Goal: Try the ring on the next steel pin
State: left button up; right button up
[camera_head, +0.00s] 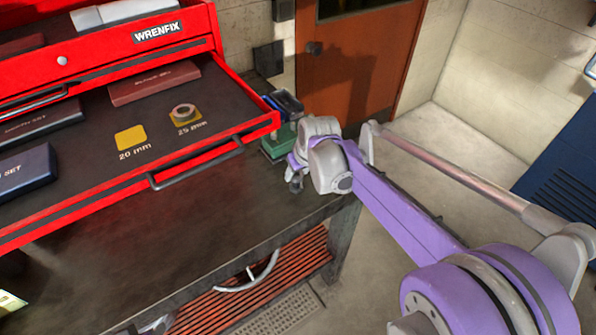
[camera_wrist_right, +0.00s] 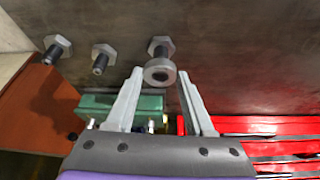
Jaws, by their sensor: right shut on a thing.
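My right gripper (camera_wrist_right: 160,78) has its fingers on either side of a grey steel ring (camera_wrist_right: 160,63), shut on it. Directly behind the ring is a steel pin (camera_wrist_right: 161,43) with a hex base, roughly in line with it; I cannot tell whether the ring is around its tip. Two more steel pins, a middle one (camera_wrist_right: 103,52) and an outer one (camera_wrist_right: 57,44), stand to the left, bare. In the head view the right gripper (camera_head: 295,183) is at the bench's right end, its fingers mostly hidden, and the ring and pins cannot be made out. My left gripper is not in view.
The red drawer (camera_head: 262,127) is open, with an empty yellow 20 mm square (camera_head: 131,138) and another ring (camera_head: 183,110) on the 25 mm square. A green box (camera_head: 277,146) stands close by the right gripper. The bench front (camera_head: 190,215) is clear.

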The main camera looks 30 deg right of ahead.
jog(key=shift+f, duration=0.2)
dwell(0.5)
jog(key=shift+f, duration=0.3)
jog(key=o, duration=1.4)
jog(key=v, duration=1)
jog(key=shift+s+r, duration=0.25)
jog(key=shift+r, duration=0.1)
